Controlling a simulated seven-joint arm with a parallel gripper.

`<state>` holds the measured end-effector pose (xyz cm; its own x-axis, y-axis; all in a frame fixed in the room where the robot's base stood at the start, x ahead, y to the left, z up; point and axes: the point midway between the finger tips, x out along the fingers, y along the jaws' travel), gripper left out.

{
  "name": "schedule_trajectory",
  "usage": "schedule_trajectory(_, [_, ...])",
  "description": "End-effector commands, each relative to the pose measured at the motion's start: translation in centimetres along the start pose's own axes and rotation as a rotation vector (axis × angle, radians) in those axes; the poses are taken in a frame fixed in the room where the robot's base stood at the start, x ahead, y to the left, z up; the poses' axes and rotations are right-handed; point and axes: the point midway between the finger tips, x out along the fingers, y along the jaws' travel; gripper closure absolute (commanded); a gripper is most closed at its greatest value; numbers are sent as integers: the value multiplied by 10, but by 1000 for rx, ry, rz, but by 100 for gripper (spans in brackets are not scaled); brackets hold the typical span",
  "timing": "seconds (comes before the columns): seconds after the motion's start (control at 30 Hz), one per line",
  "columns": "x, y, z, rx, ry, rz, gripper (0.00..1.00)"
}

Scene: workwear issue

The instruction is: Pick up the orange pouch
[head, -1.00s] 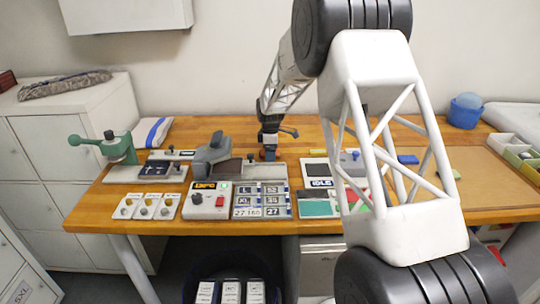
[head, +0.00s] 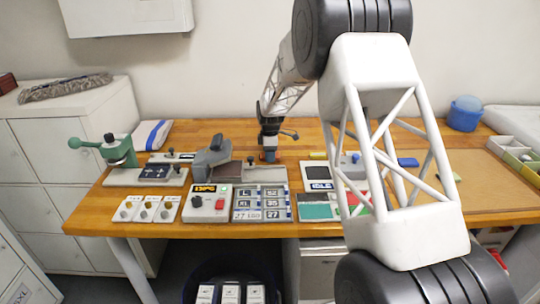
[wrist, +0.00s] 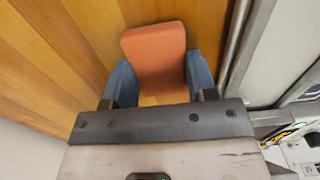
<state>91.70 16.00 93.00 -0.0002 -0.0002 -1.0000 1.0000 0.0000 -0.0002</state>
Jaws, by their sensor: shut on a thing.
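The orange pouch (wrist: 155,55) shows in the wrist view as a rounded, soft-looking block between the two blue-grey fingers of my gripper (wrist: 160,72). The fingers press against its left and right sides, so my gripper is shut on it. In the head view my gripper (head: 268,152) points down at the back middle of the wooden table. The pouch is too small there to make out clearly. I cannot tell whether its underside touches the wood.
Left of my gripper stand a grey press-like device (head: 212,160) and a green-handled tool (head: 118,150). A label board (head: 262,203) and a device with a screen (head: 320,178) lie in front. A blue tub (head: 464,114) stands at the back right.

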Motion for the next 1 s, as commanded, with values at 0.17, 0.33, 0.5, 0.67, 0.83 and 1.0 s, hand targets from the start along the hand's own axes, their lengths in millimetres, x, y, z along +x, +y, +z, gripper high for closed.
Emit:
schedule_trajectory(0.17, [-13, 0, 0, 0, 0, 2, 71])
schedule_trajectory(0.33, [-36, 1, 0, 0, 1, 4, 71])
schedule_trajectory(0.5, [-35, -20, 4, 0, 0, 0, 71])
schedule_trajectory(0.67, [-37, -42, 7, 0, 0, 1, 71])
schedule_trajectory(0.83, [-39, -68, 12, 0, 0, 0, 71])
schedule_trajectory(1.0, [-42, -93, 16, 0, 0, 1, 71])
